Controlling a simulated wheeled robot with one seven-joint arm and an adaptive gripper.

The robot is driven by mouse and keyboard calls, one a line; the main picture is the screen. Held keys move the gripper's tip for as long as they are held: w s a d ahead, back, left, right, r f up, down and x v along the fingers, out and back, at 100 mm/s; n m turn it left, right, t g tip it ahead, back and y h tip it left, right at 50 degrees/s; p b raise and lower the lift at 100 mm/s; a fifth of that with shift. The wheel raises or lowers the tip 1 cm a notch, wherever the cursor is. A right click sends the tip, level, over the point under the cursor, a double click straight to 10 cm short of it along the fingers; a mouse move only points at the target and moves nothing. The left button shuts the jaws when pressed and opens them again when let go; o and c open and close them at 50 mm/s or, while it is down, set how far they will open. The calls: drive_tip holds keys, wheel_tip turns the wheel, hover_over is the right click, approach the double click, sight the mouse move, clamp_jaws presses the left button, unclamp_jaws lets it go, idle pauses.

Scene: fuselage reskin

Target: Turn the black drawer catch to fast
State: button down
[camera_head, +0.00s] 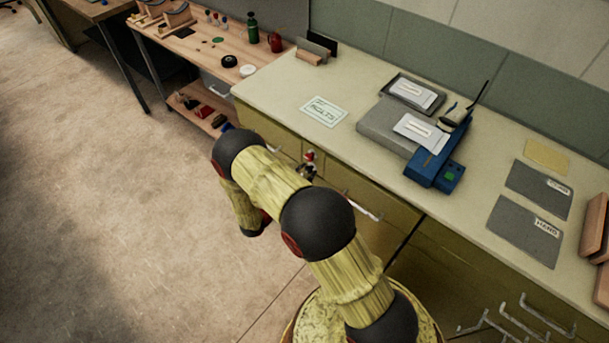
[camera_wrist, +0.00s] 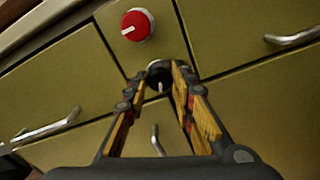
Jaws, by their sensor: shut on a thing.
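The black drawer catch (camera_wrist: 157,68) is a round dark knob on the olive drawer fronts, in the upper middle of the wrist view. My gripper (camera_wrist: 160,76) is shut on it, with one finger at each side. The fingers hide part of the catch. A pale mark shows on its lower side, between the fingers. In the head view my gripper (camera_head: 305,172) is small at the cabinet front, partly behind my arm, and the catch cannot be made out there.
A red knob (camera_wrist: 138,25) with a white mark sits just above the catch. Metal drawer handles (camera_wrist: 48,125) stick out on several sides. The countertop (camera_head: 290,85) above holds a card (camera_head: 324,111) and a blue device (camera_head: 436,168). Open floor (camera_head: 120,210) lies to the left.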

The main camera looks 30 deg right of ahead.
drive_tip(key=m+b, duration=0.1)
drive_tip(key=m, duration=0.2)
drive_tip(key=shift+f+m+b, duration=0.15)
drive_tip(key=shift+m+b, duration=0.15)
drive_tip(key=shift+m, duration=0.1)
drive_tip(key=m+b, duration=0.2)
drive_tip(key=m, duration=0.1)
drive_tip(key=shift+m, duration=0.3)
drive_tip(key=m+b, duration=0.3)
drive_tip(key=m, duration=0.3)
drive_tip(key=shift+s+f+b, duration=0.1)
drive_tip(key=shift+s+b, duration=0.05)
drive_tip(key=shift+b, duration=0.15)
drive_tip(key=shift+m, duration=0.4)
drive_tip(key=c, duration=1.5)
unclamp_jaws()
drive_tip(key=shift+c, duration=0.2)
drive_tip(key=v, duration=1.2)
